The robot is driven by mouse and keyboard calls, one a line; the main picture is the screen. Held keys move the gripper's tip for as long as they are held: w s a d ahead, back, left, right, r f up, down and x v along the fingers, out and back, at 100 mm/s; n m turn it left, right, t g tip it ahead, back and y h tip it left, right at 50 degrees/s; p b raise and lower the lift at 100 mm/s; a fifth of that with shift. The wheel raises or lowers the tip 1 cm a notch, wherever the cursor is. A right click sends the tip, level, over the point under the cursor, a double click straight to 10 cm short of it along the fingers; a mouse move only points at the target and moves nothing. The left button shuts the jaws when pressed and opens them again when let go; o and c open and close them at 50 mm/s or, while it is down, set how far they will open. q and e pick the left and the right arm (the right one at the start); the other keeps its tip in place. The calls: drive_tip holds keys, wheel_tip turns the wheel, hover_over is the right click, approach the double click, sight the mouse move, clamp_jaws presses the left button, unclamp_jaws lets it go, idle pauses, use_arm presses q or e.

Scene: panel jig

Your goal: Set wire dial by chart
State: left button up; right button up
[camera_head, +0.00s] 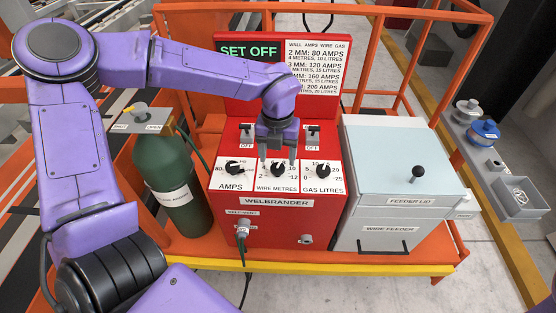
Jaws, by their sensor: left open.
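The red welder box (262,215), labelled WELBRANDER, stands in the middle of the view. On its top face are the AMPS dial (233,167), the WIRE METRES dial (278,169) and the GAS LITRES dial (322,169), all with black knobs. My right gripper is not in view.
A green gas cylinder (170,175) stands left of the box. The grey wire feeder (385,215), with a black knob on its lid, stands close on the right. Two switches marked OFF flank my gripper. An orange rail frame surrounds the units. A grey shelf (505,170) is at far right.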

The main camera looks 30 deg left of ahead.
sight(278, 167)
use_arm(q)
wheel_tip(278, 167, down, 3)
drive_tip(key=shift+w, duration=0.15)
drive_tip(key=shift+f, duration=0.4)
drive_tip(key=c, duration=1)
drive_tip(key=shift+r+m+p, duration=0.15)
drive_tip(key=shift+m+p, duration=1.15)
drive_tip(key=shift+c, duration=0.2)
drive_tip(key=m+p, duration=0.2)
drive_tip(key=m, duration=0.1)
drive_tip(key=shift+m, duration=0.3)
drive_tip(key=shift+m+p, duration=0.7)
drive_tip(key=shift+m, duration=0.1)
